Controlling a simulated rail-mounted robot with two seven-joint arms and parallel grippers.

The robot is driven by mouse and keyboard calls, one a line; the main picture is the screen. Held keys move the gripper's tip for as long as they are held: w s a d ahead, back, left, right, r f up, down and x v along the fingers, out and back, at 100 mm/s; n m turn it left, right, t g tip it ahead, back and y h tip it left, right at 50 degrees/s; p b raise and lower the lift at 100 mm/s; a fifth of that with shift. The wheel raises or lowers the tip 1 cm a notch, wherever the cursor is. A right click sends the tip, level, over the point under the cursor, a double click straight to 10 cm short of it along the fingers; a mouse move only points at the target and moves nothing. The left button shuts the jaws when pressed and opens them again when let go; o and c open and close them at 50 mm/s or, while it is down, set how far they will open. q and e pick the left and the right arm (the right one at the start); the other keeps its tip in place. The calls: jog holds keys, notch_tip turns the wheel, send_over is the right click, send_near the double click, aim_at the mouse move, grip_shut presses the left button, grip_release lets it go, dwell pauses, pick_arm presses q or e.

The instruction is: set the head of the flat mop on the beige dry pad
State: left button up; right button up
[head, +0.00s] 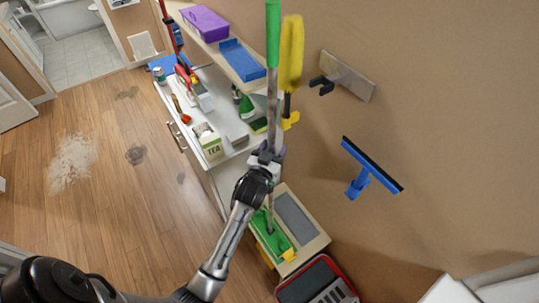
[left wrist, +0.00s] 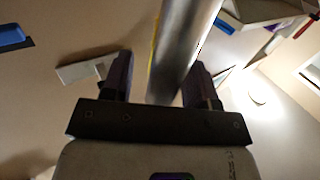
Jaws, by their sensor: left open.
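The flat mop (head: 273,105) stands nearly upright, with a green grip at the top and a grey metal pole. Its green head (head: 270,236) is at the bottom, over the left part of a cream tray (head: 316,246). I cannot make out the beige dry pad for certain; the head may cover it, and I cannot tell whether they touch. My left gripper (head: 267,152) is around the pole with its jaws open. In the left wrist view the pole (left wrist: 180,55) runs between the two fingers (left wrist: 160,85). My right gripper is not in view.
A grey panel (head: 296,218) fills the tray's right part. A red-rimmed bin (head: 318,283) stands nearby. A white counter (head: 215,115) with bottles and a tea box (head: 208,143) is to the left. A yellow duster (head: 291,55) and a blue squeegee (head: 368,168) hang on the wall.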

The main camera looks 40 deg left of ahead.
pick_arm(q)
jog(key=b+v, duration=0.2)
jog(key=v, duration=1.1)
jog(key=shift+s+r, duration=0.15)
jog(key=shift+s, duration=0.15)
